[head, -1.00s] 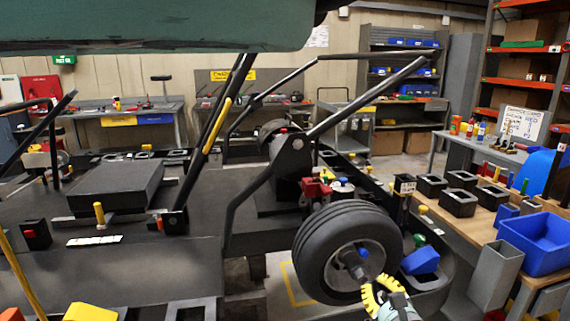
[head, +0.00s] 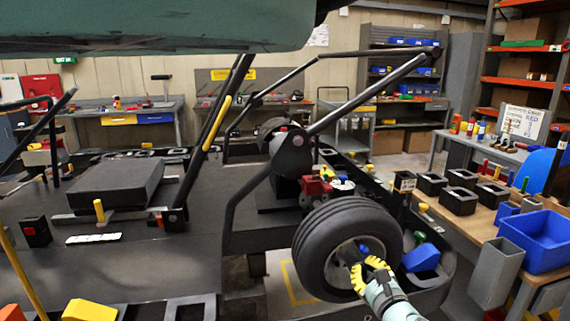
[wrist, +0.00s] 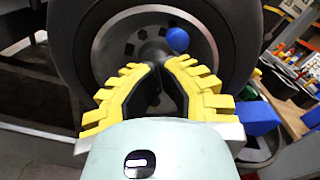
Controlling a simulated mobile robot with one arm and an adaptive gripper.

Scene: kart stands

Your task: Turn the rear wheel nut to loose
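The rear wheel (head: 315,245) is a black tyre on a grey rim at the kart's right rear. At its hub the grey wheel nut (wrist: 151,50) sticks out, with a blue knob (wrist: 177,40) up and right of it in the wrist view. The blue knob also shows in the head view (head: 364,247). My gripper (head: 364,271) has yellow toothed fingers and is at the hub. In the wrist view its fingertips (wrist: 157,67) lean close together and appear closed on the nut, partly hiding it. The knob is outside the fingers.
A blue block (head: 421,258) lies just right of the wheel. A workbench (head: 462,218) with black bins and a blue bin (head: 540,240) stands at the right. A black roll bar (head: 370,92) rises above the wheel. The kart deck fills the left.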

